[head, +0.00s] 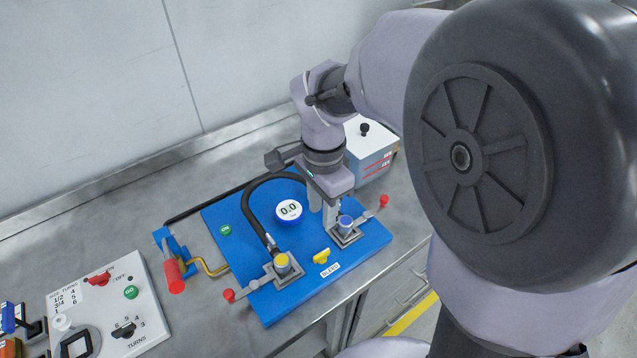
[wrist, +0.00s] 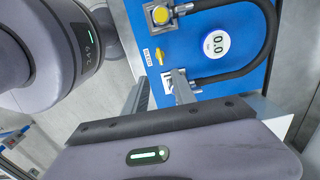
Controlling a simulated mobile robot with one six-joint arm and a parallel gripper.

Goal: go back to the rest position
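My gripper (head: 322,214) hangs fingers-down over the right part of a blue test board (head: 230,250). Its two fingers stand apart, with nothing visible held between them. They are close to a blue-topped fitting (head: 346,223) with a red-tipped lever; I cannot tell whether they touch it. In the wrist view the fingertips (wrist: 158,84) show on either side of that fitting, which is partly hidden. A black hose (head: 247,205) runs from the yellow-topped fitting (head: 282,264) up and behind my gripper.
A round gauge (head: 289,210) reads 0.0. A yellow knob (head: 321,256) sits by the BLEED label. A white-and-blue box (head: 370,155) stands close behind my gripper. A red-handled pump lever (head: 174,276) is at the left. A white control panel (head: 143,333) lies front left. The wall is behind.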

